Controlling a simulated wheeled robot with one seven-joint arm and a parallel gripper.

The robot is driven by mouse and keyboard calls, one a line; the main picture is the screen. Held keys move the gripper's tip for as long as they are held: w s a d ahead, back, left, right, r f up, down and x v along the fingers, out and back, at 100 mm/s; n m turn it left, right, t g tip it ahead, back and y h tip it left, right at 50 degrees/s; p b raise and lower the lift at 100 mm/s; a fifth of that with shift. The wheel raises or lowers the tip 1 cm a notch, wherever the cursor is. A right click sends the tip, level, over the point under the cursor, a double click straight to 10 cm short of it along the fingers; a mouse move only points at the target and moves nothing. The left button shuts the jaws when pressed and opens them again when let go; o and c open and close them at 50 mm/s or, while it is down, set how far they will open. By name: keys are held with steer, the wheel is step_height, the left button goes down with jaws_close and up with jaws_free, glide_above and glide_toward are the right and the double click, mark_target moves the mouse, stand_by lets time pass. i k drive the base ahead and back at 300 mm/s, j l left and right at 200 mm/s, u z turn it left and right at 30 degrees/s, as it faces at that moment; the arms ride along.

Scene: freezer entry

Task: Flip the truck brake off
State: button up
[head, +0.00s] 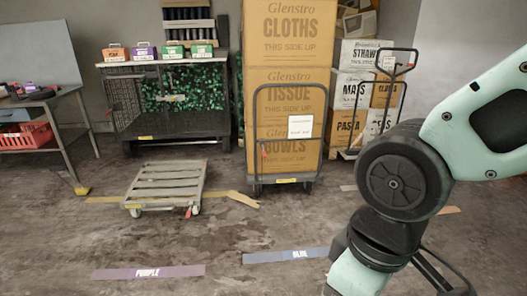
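A platform truck (284,183) stands in the middle, with tall brown boxes labelled Cloths, Tissue and Bowls (290,90) stacked behind its dark hoop handle (257,115). A small red lever (263,149) shows on the left side of that handle. A low, empty slatted cart (165,187) stands to its left, with a small red part (188,212) near its front right wheel. I cannot tell which of these red parts is the brake or how it is set. My arm comes in from the right and runs down past the bottom edge; my gripper is not in view.
A second loaded truck (399,68) stands behind at the right. A wire-mesh cart (170,135) stands at the back left, beside a table (40,97). Purple (148,272) and blue (287,256) floor strips lie in front, on open floor.

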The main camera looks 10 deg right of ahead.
mark_target(264, 151)
steer(key=i+l+u, duration=0.4)
steer(key=i+l, duration=0.15)
steer(key=i, duration=0.45)
steer(key=i+l+u, duration=0.35)
steer(key=i+l, duration=0.5)
steer(key=i+l+u, duration=0.4)
steer(key=i+l, duration=0.45)
steer(key=l, duration=0.25)
